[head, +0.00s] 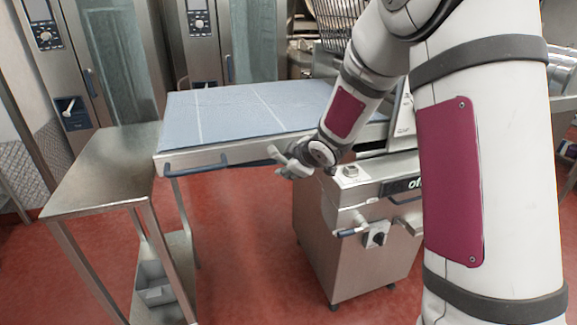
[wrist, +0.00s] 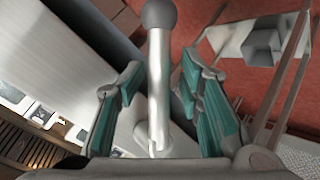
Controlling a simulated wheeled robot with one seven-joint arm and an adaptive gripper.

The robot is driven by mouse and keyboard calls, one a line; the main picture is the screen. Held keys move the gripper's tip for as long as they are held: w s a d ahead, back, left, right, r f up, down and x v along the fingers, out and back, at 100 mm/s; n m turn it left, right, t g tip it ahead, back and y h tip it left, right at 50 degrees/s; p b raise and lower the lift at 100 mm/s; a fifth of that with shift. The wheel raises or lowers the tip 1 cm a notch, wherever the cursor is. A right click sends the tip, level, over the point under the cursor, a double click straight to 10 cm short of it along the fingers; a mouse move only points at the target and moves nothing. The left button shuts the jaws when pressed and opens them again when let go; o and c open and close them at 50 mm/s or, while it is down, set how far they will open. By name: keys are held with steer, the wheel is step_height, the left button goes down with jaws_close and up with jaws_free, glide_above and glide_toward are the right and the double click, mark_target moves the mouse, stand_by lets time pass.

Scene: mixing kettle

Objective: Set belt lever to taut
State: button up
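A bright metal lever with a dark ball knob (wrist: 159,14) stands upright in the middle of the wrist view, its shaft (wrist: 157,100) running down to a pale base. My gripper (wrist: 160,72) has its teal-padded fingers on either side of the shaft, with a visible gap on both sides. It is open and not clamped on the lever. In the head view my gripper (head: 287,160) is at the front edge of the blue belt table (head: 240,112). I cannot make out the lever clearly there; my gripper seems to cover it.
A steel cabinet (head: 350,255) below the belt carries a rotary switch (head: 376,237) and a blue-gripped handle (head: 347,232). A steel side table (head: 105,170) stands at left. A blue bar (head: 215,164) runs along the belt's front edge. Red floor is clear in front.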

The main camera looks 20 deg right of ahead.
steer(key=v, duration=0.7)
steer(key=shift+s+r, duration=0.25)
steer(key=shift+s, duration=0.1)
